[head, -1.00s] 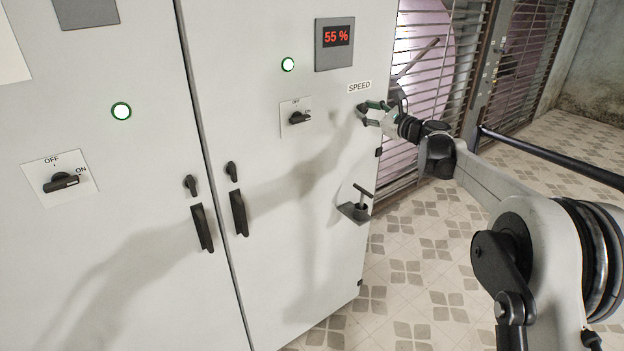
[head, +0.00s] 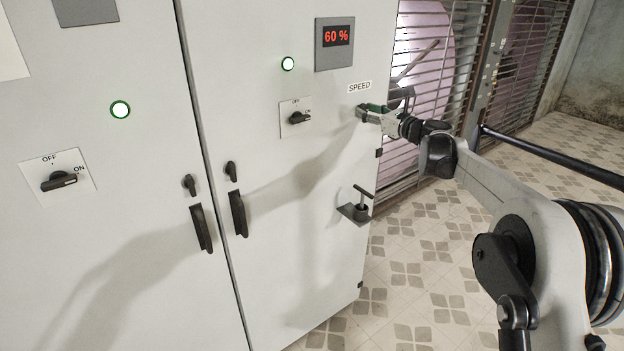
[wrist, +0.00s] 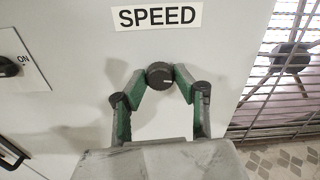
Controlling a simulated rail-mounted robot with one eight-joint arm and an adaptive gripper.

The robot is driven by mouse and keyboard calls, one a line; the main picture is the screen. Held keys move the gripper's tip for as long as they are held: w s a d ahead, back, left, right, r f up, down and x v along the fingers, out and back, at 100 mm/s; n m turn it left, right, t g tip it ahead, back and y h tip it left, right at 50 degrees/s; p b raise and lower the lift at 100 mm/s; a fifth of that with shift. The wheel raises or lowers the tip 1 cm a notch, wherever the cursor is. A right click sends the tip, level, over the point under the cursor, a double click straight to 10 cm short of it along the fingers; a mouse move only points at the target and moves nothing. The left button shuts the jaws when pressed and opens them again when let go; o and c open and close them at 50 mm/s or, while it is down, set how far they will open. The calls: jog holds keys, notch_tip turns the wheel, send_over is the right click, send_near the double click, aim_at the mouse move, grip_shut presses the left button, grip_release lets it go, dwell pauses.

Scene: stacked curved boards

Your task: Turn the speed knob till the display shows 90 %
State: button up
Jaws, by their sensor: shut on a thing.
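The display (head: 336,37) on the right cabinet door reads 60 % in red digits. The black speed knob (wrist: 160,75) sits below the SPEED label (wrist: 154,16) in the wrist view. Its pale mark points to the right and slightly down. My gripper (wrist: 159,78) has its green-and-black fingers closed on the knob from both sides. In the head view my gripper (head: 362,112) is at the door's right edge, and the knob is hidden by the fingers.
A rotary switch (head: 299,118) sits left of my gripper, under a lit green-rimmed lamp (head: 288,64). A T-shaped handle on a bracket (head: 358,208) sticks out below. A slatted metal grille (head: 440,80) stands to the right of the cabinet.

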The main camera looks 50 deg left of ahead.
jog(key=shift+m+b, duration=0.3)
jog(key=shift+m, duration=1.4)
jog(key=shift+m, duration=0.5)
jog(key=shift+m+b, duration=0.3)
jog(key=shift+m, duration=0.9)
jog(key=shift+m, duration=1.7)
